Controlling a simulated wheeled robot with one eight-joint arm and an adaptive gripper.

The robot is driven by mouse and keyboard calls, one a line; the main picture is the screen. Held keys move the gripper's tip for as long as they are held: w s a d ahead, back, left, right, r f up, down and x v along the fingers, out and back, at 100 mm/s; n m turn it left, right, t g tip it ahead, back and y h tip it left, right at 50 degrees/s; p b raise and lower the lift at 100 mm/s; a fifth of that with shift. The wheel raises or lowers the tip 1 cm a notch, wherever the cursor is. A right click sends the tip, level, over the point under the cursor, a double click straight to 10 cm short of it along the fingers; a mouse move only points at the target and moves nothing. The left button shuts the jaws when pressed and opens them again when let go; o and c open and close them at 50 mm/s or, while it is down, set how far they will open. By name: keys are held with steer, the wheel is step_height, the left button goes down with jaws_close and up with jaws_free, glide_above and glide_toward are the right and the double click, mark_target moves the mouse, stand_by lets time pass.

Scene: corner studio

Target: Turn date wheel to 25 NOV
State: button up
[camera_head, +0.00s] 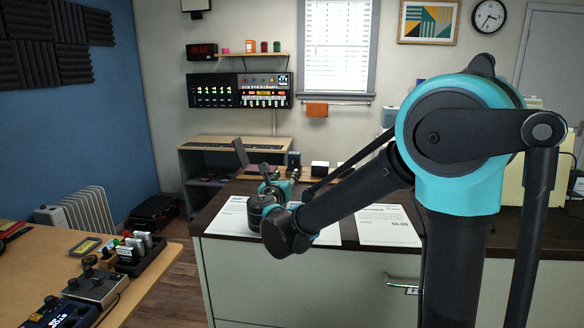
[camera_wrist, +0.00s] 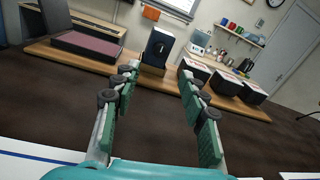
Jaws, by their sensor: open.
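My gripper (camera_wrist: 158,72) is open and empty, its two green-padded fingers pointing at a wooden board (camera_wrist: 112,64) on the dark counter. It also shows in the head view (camera_head: 278,178), above the counter. Beyond the fingertips stands a dark blue upright block (camera_wrist: 157,46). To its right are three black blocks with pale tops, the nearest to it (camera_wrist: 195,69) partly behind the right finger. An open pad with a dark red face (camera_wrist: 88,46) lies on the left. I cannot tell which piece carries the date wheel, and no date is readable.
White printed sheets lie on the counter, one on the right (camera_head: 388,226) and one on the left (camera_head: 232,214) partly behind my arm. A wooden desk (camera_head: 150,268) with electronic gear stands at the left. A shelf unit (camera_head: 205,160) stands behind the counter.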

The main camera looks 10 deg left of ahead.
mark_target(293, 165)
steer(key=w, duration=0.6)
steer(key=w+d, duration=0.1)
steer(key=w, duration=0.2)
steer(key=shift+w, duration=0.3)
jaws_close()
